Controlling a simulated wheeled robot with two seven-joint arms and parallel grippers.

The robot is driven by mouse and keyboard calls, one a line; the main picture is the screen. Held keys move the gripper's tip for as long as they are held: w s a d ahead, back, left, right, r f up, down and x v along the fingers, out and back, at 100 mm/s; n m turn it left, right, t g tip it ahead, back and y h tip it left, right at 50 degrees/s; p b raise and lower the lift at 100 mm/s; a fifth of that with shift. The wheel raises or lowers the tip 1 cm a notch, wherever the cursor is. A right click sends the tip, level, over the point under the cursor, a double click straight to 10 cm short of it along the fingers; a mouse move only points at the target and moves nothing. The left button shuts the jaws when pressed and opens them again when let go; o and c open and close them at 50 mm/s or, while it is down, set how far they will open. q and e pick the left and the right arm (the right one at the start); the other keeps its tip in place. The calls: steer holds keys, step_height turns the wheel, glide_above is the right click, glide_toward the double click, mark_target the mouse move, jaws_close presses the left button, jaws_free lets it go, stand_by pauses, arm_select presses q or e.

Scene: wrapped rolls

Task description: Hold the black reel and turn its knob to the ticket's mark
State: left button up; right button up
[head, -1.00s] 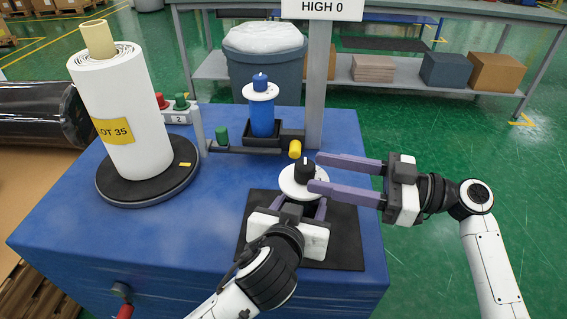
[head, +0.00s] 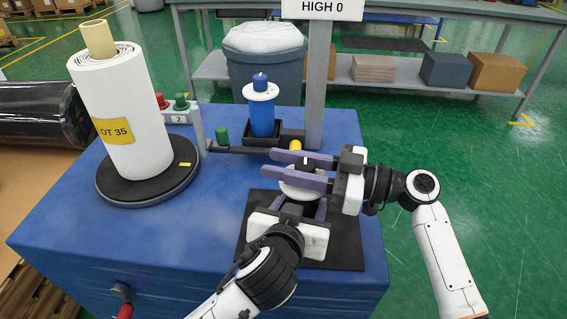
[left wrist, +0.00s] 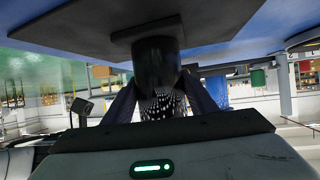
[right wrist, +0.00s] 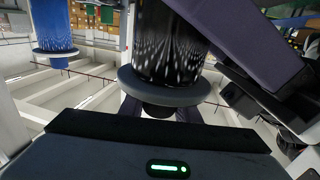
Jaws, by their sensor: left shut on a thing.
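The black reel stands on a black mat (head: 345,240), mostly hidden in the head view; its white top disc (head: 296,191) shows between purple fingers. Its dark body (left wrist: 157,65) fills the middle of the left wrist view. My left gripper (head: 300,206) is shut on this body from the front. My right gripper (head: 271,163) reaches in from the right just above the disc, its fingers apart on either side of the black knob (head: 308,165). The right wrist view shows the knob (right wrist: 165,110) between those fingers; contact is unclear. A sign (head: 322,9) reads "HIGH 0", its top cut off.
A blue reel (head: 262,118) with white disc and blue knob stands in a black holder behind. A white roll (head: 125,110) labelled LOT 35 stands on a black turntable (head: 150,198) at left. A grey post (head: 319,90) rises behind the right gripper. The blue tabletop (head: 90,235) is bare front left.

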steer(key=c, duration=0.4)
steer(key=shift+f+m+t, duration=0.15)
steer(key=shift+m+t, duration=0.35)
steer(key=shift+t, duration=0.3)
steer(key=shift+w+d+m+t+h, duration=0.1)
steer(key=shift+w+m+t+h, duration=0.15)
steer(key=shift+m+t+h, duration=0.4)
steer(key=shift+w+d+m+t+h, duration=0.2)
steer(key=shift+m+t, duration=0.25)
steer(key=shift+t, duration=0.5)
steer(key=shift+a, duration=0.15)
steer(key=o, duration=1.1)
steer(key=shift+c, duration=0.2)
steer(key=v, duration=1.2)
